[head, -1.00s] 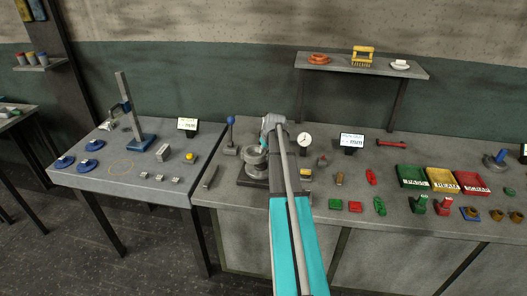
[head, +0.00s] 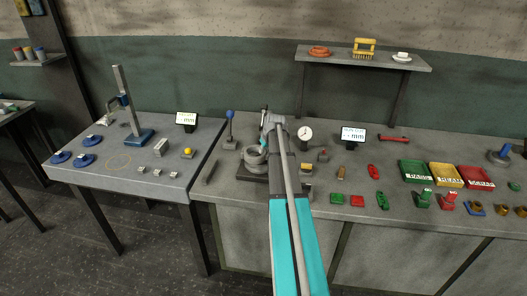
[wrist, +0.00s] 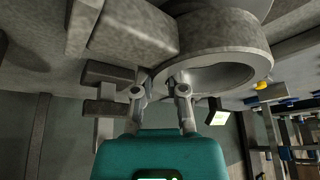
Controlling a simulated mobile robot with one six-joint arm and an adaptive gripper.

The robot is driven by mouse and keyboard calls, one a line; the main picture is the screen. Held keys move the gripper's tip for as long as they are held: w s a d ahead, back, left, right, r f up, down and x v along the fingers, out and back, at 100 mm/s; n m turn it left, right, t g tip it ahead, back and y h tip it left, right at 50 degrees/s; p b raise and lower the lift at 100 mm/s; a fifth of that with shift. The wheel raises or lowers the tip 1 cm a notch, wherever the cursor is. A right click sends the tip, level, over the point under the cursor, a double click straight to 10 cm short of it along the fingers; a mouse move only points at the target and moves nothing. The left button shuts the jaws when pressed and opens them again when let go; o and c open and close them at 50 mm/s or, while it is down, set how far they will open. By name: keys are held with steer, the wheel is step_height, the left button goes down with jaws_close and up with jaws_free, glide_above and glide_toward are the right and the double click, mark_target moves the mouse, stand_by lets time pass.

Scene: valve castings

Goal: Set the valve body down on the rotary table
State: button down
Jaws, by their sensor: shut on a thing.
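The valve body is a grey hollow round casting (head: 255,155); in the wrist view its thick ring wall and open bore (wrist: 228,48) fill the upper right. My gripper (wrist: 160,90) is shut on its rim, one fingertip on each side of the wall. In the head view, my arm hides the fingertips and the casting's right side. The casting is over a dark base (head: 246,174) on the bench, which seems to be the rotary table. I cannot tell whether the casting touches it. Its round top is mostly hidden.
A blue-knobbed lever (head: 230,126) stands close left, and a dial gauge (head: 305,134) close right. A display (head: 352,137) is behind. Small coloured parts and the green (head: 416,171), yellow and red trays lie to the right. The bench's front left is mostly clear, apart from a grey bar (head: 210,172).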

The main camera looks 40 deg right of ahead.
steer(key=c, duration=0.7)
jaws_free()
steer(key=shift+s+r, duration=0.1)
steer(key=shift+r, duration=0.05)
steer(key=p+v, duration=1.1)
steer(key=shift+s+r, duration=0.15)
steer(key=shift+r, duration=0.25)
stand_by(0.7)
